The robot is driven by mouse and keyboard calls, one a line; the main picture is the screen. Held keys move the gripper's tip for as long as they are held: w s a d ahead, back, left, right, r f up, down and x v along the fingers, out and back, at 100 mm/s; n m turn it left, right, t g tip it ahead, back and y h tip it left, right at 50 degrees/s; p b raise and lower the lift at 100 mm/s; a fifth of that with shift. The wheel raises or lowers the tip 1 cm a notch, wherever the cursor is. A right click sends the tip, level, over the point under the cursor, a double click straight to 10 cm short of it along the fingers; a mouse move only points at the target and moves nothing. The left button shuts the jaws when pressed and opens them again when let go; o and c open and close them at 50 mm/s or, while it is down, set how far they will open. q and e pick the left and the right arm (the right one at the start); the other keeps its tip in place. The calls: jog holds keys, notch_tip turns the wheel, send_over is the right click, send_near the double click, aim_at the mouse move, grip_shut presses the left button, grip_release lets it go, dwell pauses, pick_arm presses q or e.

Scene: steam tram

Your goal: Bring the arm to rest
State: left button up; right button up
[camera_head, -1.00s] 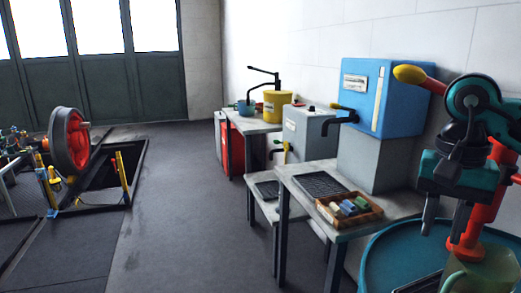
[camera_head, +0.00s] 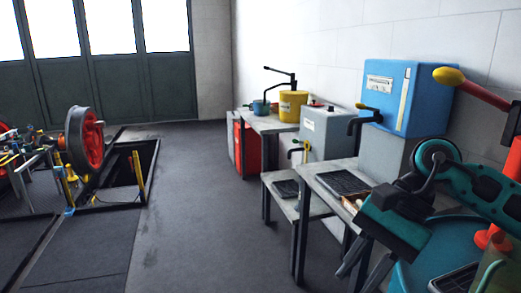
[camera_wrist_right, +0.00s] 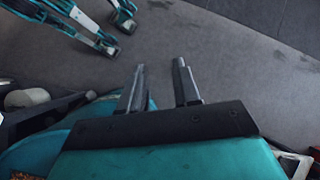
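My right arm comes in from the right edge of the head view. Its teal right gripper (camera_head: 365,271) hangs low in front of the workbench (camera_head: 318,177), tilted, with its two grey fingers apart and nothing between them. In the right wrist view the fingers of this gripper (camera_wrist_right: 160,85) are also apart, with only bare grey floor beyond them. My left gripper does not show in the head view. Teal and grey machine parts stand at the top left of the wrist view; I cannot tell which parts they are.
The blue dispenser (camera_head: 389,97) stands behind the bench, and a round teal drum top (camera_head: 446,240) lies under my right arm. A yellow-tipped lever (camera_head: 449,76) juts out above the arm. A red wheel (camera_head: 86,139) stands by the floor pit at left. The middle floor is clear.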

jog(key=a+r+m+t+y, duration=0.3)
jog(key=a+m+t+y, duration=0.1)
jog(key=a+m+y, duration=1.25)
jog(key=w+d+f+m+t+h, duration=0.1)
jog(key=d+f+m+t+h, duration=0.7)
jog(key=m, duration=0.9)
jog(key=w+d+f+m+t+h, duration=0.2)
jog(key=d+f+m+t+h, duration=0.45)
jog(key=m, duration=0.95)
jog(key=s+d+f+m+g+h, duration=0.2)
jog(key=s+f+m, duration=0.3)
jog(key=f, duration=0.4)
jog(key=s+d+f+m+g+h, duration=0.2)
jog(key=s+f+m+g+h, duration=0.1)
jog(key=s+f, duration=0.4)
notch_tip(320, 180, down, 3)
jog(key=m+h, duration=0.1)
jog(key=m, duration=0.1)
jog(key=shift+s+d+m+p, duration=0.15)
jog(key=shift+d+m+p, duration=0.1)
jog(key=shift+m+p, duration=0.15)
jog(key=shift+d+r, duration=0.1)
